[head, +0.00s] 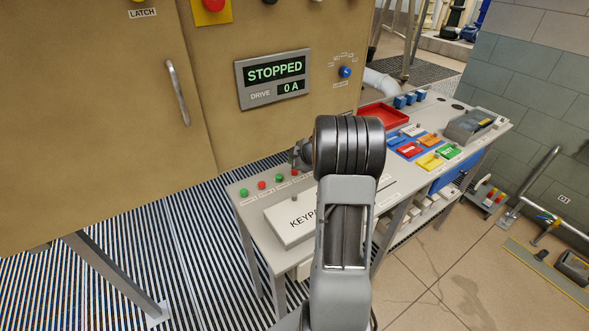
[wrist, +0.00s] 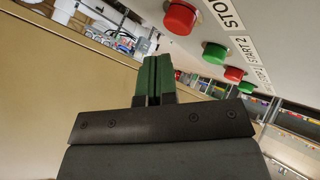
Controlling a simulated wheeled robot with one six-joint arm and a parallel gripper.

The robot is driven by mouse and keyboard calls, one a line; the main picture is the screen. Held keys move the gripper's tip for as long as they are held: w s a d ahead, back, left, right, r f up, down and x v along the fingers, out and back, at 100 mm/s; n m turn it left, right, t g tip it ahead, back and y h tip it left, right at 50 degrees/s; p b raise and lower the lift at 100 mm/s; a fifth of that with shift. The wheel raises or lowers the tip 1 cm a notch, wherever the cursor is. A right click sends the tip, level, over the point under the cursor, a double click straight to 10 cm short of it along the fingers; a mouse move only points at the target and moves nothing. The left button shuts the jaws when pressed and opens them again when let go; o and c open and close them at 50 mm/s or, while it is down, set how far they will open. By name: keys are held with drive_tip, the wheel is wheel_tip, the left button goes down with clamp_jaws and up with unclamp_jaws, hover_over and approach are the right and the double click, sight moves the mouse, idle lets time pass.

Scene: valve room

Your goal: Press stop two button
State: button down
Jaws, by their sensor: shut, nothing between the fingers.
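The console's row of red and green buttons runs along its left edge in the head view. In the wrist view, a large red button (wrist: 180,18) has a label beginning "STO", cut off by the frame's edge. Beside it is a green button (wrist: 213,52) labelled "START 2". A smaller red button (wrist: 233,73) and a green one (wrist: 247,88) lie farther off. My gripper (wrist: 152,60) is shut and empty, its tips apart from the large red button, which is above and right of them. In the head view, my arm hides most of the gripper.
The console (head: 258,250) carries a white "KEYP" box (head: 290,222), a red tray (head: 383,115) and several coloured blocks. A tan cabinet (head: 90,100) stands behind, with a "STOPPED" drive display (head: 274,77).

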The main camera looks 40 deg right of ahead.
drive_tip(key=shift+r+p, duration=2.35)
drive_tip(key=shift+p, duration=0.35)
drive_tip(key=shift+f, duration=0.1)
drive_tip(key=d+m+h, duration=0.1)
drive_tip(key=s+d+m+h, duration=0.1)
drive_tip(key=d, duration=0.1)
drive_tip(key=d+f+m+h, duration=0.1)
drive_tip(key=h, duration=0.1)
drive_tip(key=shift+s+d+g, duration=0.3)
drive_tip(key=shift+d, duration=0.1)
drive_tip(key=s+a+r+m+g+h, duration=0.35)
drive_tip(key=s+r+m, duration=0.2)
drive_tip(key=s, duration=0.25)
drive_tip(key=s+a+r+y, duration=0.2)
drive_tip(key=s+a, duration=0.2)
drive_tip(key=a, duration=0.5)
drive_tip(key=s+a+r+m+y, duration=0.1)
drive_tip(key=s+a+r+y, duration=0.1)
drive_tip(key=s+a, duration=0.3)
drive_tip(key=s+a+r+m+y, duration=0.1)
drive_tip(key=s+a+r, duration=0.3)
drive_tip(key=a, duration=0.9)
drive_tip(key=shift+s+y, duration=0.5)
drive_tip(key=shift+y, duration=0.15)
